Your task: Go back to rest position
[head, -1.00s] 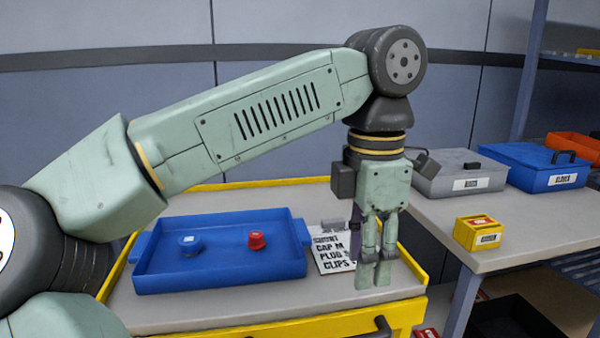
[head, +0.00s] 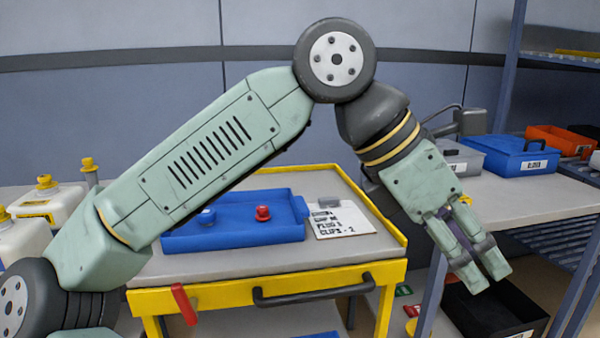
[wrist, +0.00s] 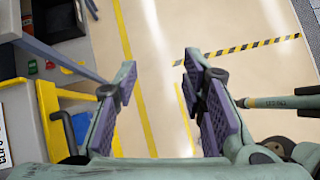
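My gripper (head: 486,278) hangs to the right of the yellow cart, angled down and to the right, in front of the shelf bench. In the wrist view the two purple-padded fingers of my gripper (wrist: 160,78) stand apart with only floor visible between them. The blue tray (head: 255,238) lies on the cart top, holding a blue cap (head: 207,216) and a red cap (head: 263,213). My arm link partly covers the tray's left side. A written card (head: 343,224) lies right of the tray.
The yellow cart (head: 220,296) has a dark handle in front. The grey bench (head: 510,193) at right carries a blue bin (head: 512,157) and an orange bin (head: 555,141). A black bin (head: 497,315) is low below my gripper. White jugs (head: 45,205) stand at left. Open floor (wrist: 160,30) shows.

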